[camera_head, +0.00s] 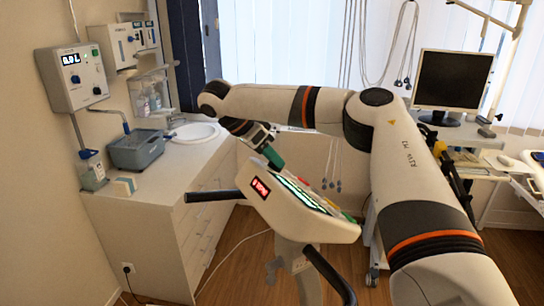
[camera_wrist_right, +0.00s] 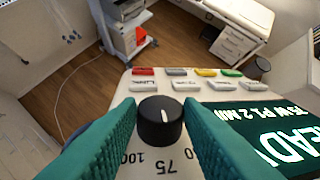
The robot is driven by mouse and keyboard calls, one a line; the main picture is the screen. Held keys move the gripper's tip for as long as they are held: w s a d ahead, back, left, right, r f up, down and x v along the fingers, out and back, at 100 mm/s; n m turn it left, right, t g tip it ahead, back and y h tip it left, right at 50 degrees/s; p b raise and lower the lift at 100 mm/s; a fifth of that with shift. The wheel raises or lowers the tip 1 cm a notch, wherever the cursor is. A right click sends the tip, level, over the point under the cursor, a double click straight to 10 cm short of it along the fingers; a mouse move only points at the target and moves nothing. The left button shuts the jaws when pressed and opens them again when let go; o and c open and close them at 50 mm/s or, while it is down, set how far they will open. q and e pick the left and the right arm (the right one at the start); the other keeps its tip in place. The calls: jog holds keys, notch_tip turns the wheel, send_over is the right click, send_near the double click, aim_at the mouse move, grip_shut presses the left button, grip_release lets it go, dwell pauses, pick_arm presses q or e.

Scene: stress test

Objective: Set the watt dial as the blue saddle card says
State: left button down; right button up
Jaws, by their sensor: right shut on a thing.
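The bike console (camera_head: 300,215), white with black handlebars (camera_head: 213,196), stands in the middle of the head view. My right gripper (camera_head: 268,153) reaches its far edge from above. In the right wrist view the teal fingers (camera_wrist_right: 160,112) are shut on the black watt dial (camera_wrist_right: 160,124), one on each side. The dial's white pointer mark points up in that view. I cannot see the blue saddle card. My left gripper is out of view.
Coloured and grey buttons (camera_wrist_right: 190,78) lie along the console beyond the dial. A small red display (camera_head: 260,188) is on its side. A counter (camera_head: 165,180) with a sink stands left. A monitor (camera_head: 452,80) stands right.

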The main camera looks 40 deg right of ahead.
jog(key=shift+f, duration=0.15)
dwell(0.3)
jog(key=o, duration=1)
jog(key=v, duration=1.2)
jog(key=shift+w, duration=0.2)
